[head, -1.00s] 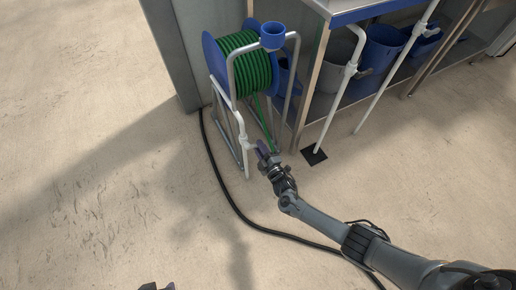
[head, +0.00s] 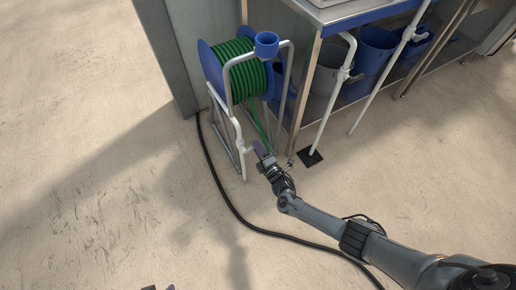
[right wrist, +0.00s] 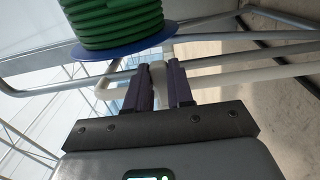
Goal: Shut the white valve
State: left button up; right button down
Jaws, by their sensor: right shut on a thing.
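The white valve (head: 245,149) sits low on a white upright pipe (head: 238,130) at the front of the hose reel. My right gripper (head: 259,148) reaches it from the right, with its purple fingers at the valve. In the right wrist view my right gripper (right wrist: 162,88) is shut on a white part of the valve (right wrist: 158,78), between the two fingers. The fingers hide some of the valve, so its exact angle is hard to tell. Only a small dark tip of my left gripper (head: 158,287) shows at the bottom edge; its jaws cannot be made out.
A reel of green hose (head: 243,72) stands in a grey frame beside a grey wall. A blue cup (head: 266,43) is above it. A metal bench (head: 345,14) with blue and grey buckets and white pipes stands right. A black cable (head: 222,195) crosses the open floor.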

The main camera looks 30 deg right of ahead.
jog(key=c, duration=1)
grip_release()
jog(key=shift+s+d+p, duration=0.15)
jog(key=shift+s+p, duration=1.2)
jog(key=shift+s, duration=1.35)
jog(key=shift+s+d+p, duration=0.1)
jog(key=shift+s+p, duration=1.2)
jog(key=shift+s, duration=1.4)
